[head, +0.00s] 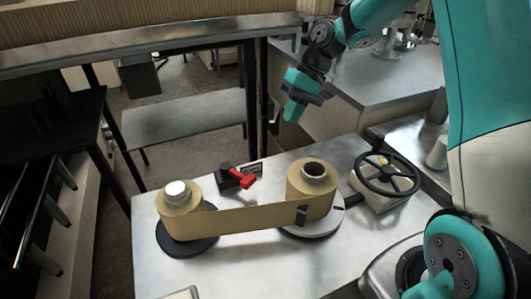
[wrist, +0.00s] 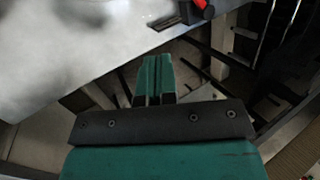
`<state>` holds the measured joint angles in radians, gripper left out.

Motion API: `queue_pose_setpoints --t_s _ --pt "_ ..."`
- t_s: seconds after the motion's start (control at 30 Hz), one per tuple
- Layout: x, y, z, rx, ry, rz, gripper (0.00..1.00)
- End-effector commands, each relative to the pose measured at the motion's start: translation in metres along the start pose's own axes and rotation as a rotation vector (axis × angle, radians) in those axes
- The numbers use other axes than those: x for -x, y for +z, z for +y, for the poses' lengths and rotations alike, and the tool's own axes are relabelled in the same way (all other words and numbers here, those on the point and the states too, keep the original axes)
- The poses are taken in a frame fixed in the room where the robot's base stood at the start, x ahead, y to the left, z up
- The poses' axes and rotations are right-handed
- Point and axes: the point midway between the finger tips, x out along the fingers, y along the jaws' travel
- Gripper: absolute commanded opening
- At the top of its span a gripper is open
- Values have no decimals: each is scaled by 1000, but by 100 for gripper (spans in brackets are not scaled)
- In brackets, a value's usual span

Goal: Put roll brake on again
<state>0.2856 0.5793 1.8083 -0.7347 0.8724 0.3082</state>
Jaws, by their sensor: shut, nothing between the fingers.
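The roll brake looks like a small black block with a red lever (head: 241,179), at the back edge of the metal table between two kraft paper rolls. The lever slants down to the right. Part of it shows at the top of the wrist view (wrist: 201,4). The left roll (head: 181,199) sits on a black disc, the right roll (head: 312,186) on a pale disc. A kraft web (head: 250,220) runs between them. My gripper (head: 291,114) is shut and empty, above and right of the lever, beyond the table's back edge. Its closed fingers show in the wrist view (wrist: 154,80).
A black handwheel (head: 387,175) stands at the table's right. A small dark plate (head: 254,168) lies behind the lever. A grey counter (head: 385,85) stands behind my gripper.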

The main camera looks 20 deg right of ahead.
Motion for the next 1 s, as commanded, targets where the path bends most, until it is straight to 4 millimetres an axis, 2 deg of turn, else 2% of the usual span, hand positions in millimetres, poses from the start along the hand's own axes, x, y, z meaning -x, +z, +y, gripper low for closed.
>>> queue_pose_setpoints --t_s 0.2,0.4,0.6,1.0 --pt "-7 -11 -12 -525 105 -22 0" --pt "-14 -18 -15 -867 175 -1 0" --pt "-17 -20 -14 -1003 201 13 0" --pt "-20 -20 -14 -1012 202 15 0"
